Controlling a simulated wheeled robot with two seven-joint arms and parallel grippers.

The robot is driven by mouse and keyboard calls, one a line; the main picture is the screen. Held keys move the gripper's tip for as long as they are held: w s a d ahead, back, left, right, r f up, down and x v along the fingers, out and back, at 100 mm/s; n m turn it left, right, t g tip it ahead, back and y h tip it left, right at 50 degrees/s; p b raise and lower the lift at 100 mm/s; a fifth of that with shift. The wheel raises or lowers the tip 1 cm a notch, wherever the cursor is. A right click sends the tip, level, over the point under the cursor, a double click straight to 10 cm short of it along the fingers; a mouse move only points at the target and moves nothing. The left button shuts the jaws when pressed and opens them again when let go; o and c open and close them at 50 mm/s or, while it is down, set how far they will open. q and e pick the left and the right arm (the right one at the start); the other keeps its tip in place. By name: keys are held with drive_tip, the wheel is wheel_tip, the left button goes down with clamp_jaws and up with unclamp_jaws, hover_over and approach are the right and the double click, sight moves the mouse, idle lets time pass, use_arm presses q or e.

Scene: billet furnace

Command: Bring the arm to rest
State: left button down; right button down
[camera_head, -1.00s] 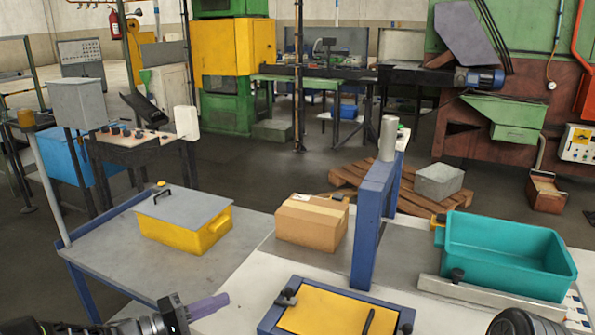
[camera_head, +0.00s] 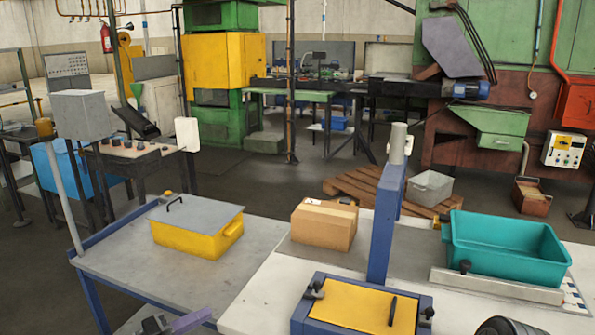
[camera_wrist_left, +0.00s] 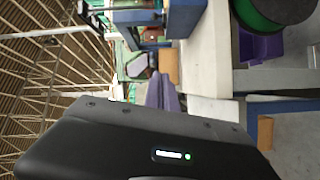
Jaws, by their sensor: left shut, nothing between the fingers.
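My left gripper (camera_head: 196,319) shows at the bottom edge of the head view, left of the middle. Its purple fingers are shut with nothing between them, in front of the grey table's near edge. The fingers also show in the left wrist view (camera_wrist_left: 162,92), close together and empty. Most of my left arm is below the head picture. My right gripper is not in view; only a dark rounded piece, apparently of my right arm, shows at the bottom right.
A yellow box with a grey lid (camera_head: 197,232) stands on the grey table (camera_head: 125,262). A cardboard box (camera_head: 323,226), a blue post (camera_head: 386,225), a yellow-topped blue tray (camera_head: 428,328) and a teal bin (camera_head: 505,255) are on the right-hand bench. Floor behind is partly clear.

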use_arm(q)
wheel_tip(320, 180, down, 9)
drive_tip(key=w+a+t+y, duration=0.1)
drive_tip(key=a+t+y, duration=0.15)
drive_tip(key=y, duration=0.35)
drive_tip(key=s+d+f+g+y, duration=0.35)
drive_tip(key=s+f, duration=0.35)
drive_tip(key=f, duration=0.5)
drive_tip(key=s+d+f+m+g, duration=0.1)
drive_tip(key=s+d+f+g, duration=0.2)
drive_tip(key=s, duration=0.6)
drive_tip(key=s+d+f+m+g, duration=0.1)
drive_tip(key=s+d+f+g, duration=0.2)
drive_tip(key=s+d, duration=0.3)
drive_tip(key=s+d+f+m+g, duration=0.1)
drive_tip(key=s+d+f+g, duration=0.3)
drive_tip(key=s, duration=0.9)
drive_tip(key=shift+s+d+m, duration=0.3)
drive_tip(key=shift+d, duration=0.3)
drive_tip(key=shift+f, duration=0.1)
